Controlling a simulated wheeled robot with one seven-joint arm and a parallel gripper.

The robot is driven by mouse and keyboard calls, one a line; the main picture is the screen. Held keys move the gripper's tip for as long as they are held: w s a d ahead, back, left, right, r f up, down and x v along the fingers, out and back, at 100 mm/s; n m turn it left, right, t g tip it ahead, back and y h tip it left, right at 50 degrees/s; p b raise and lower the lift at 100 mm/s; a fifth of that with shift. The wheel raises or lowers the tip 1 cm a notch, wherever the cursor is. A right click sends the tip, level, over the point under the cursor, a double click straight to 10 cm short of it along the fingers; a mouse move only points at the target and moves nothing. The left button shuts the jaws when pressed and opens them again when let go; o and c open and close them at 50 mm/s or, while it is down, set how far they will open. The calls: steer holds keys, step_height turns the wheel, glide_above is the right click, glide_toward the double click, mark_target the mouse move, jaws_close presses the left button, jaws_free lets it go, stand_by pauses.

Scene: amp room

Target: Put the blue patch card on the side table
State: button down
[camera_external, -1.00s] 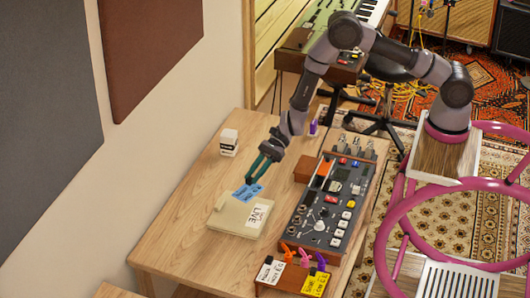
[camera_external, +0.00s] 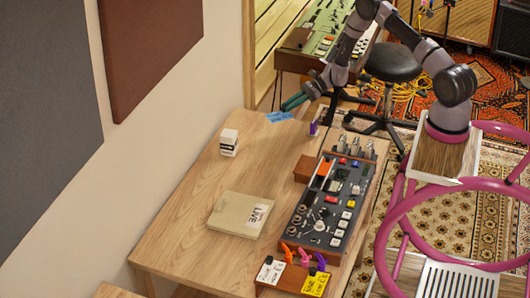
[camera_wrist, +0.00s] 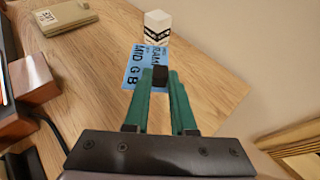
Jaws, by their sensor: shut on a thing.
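The blue patch card (camera_external: 281,116) is held in my gripper (camera_external: 292,103), above the far end of the wooden table. In the wrist view the card (camera_wrist: 131,69) has dark lettering, and the green fingers of my gripper (camera_wrist: 160,80) are shut on its near edge. Part of the card is hidden behind the fingertips. I cannot tell which surface is the side table; a wooden surface shows at the bottom left corner (camera_external: 118,291) of the external view, mostly cut off.
The wooden table (camera_external: 180,225) bears a beige box labelled LIVE (camera_external: 235,212), a white block with a dark band (camera_external: 229,142), a mixer-like device (camera_external: 328,205) and a tray of coloured clips (camera_external: 290,278). A black stool (camera_external: 394,62) and a green-topped keyboard (camera_external: 318,30) stand beyond.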

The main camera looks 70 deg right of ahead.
mark_target(294, 129)
steer(key=d+f, duration=0.1)
steer(key=f, duration=0.2)
steer(key=d+f, duration=0.1)
steer(key=f, duration=0.3)
steer(key=s+d+f, duration=0.1)
steer(key=f, duration=0.2)
steer(key=shift+f, duration=0.15)
steer(key=shift+f, duration=0.15)
steer(key=c, duration=0.7)
jaws_free()
steer(key=shift+c, duration=0.2)
